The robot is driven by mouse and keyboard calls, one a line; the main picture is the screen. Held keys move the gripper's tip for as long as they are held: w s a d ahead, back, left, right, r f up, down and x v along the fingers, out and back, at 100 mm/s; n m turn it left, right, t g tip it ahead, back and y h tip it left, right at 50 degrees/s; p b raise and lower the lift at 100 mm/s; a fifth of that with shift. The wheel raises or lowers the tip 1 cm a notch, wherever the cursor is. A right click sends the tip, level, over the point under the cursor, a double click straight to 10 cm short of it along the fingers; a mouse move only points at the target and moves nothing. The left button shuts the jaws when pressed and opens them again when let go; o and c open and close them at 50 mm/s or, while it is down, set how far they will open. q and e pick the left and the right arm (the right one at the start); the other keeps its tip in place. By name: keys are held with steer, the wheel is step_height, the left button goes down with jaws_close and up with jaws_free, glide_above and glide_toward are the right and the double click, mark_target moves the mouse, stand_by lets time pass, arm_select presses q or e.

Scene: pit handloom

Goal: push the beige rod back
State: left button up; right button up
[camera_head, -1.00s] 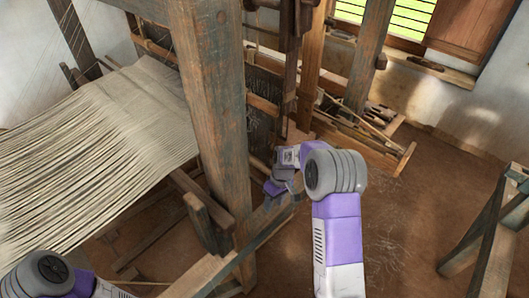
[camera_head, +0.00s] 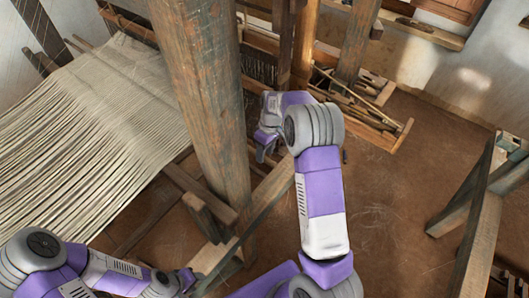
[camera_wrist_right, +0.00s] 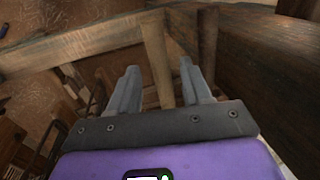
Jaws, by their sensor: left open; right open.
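My right gripper (camera_head: 263,150) is beside the loom's thick upright post, in front of the heddle area. In the right wrist view its two fingers (camera_wrist_right: 160,82) are spread apart. A tan wooden bar (camera_wrist_right: 155,50) shows between and beyond them; I cannot tell whether it is the beige rod or whether the fingers touch it. In the head view no beige rod stands out clearly near this gripper. My left gripper (camera_head: 186,280) is low at the bottom, near the loom's lower beams, seen small and partly from behind; it looks empty.
The thick wooden post (camera_head: 200,100) stands between the arms. Pale warp threads (camera_head: 90,130) stretch across the left. A wooden tray of sticks (camera_head: 365,105) lies behind my right arm. A wooden stand (camera_head: 470,215) is at the right.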

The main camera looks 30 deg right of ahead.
steer(key=shift+f, duration=0.4)
steer(key=shift+s+f, duration=0.1)
steer(key=shift+s, duration=0.1)
steer(key=shift+c, duration=0.2)
steer(key=shift+w+a, duration=0.1)
steer(key=shift+c, duration=1.3)
jaws_close()
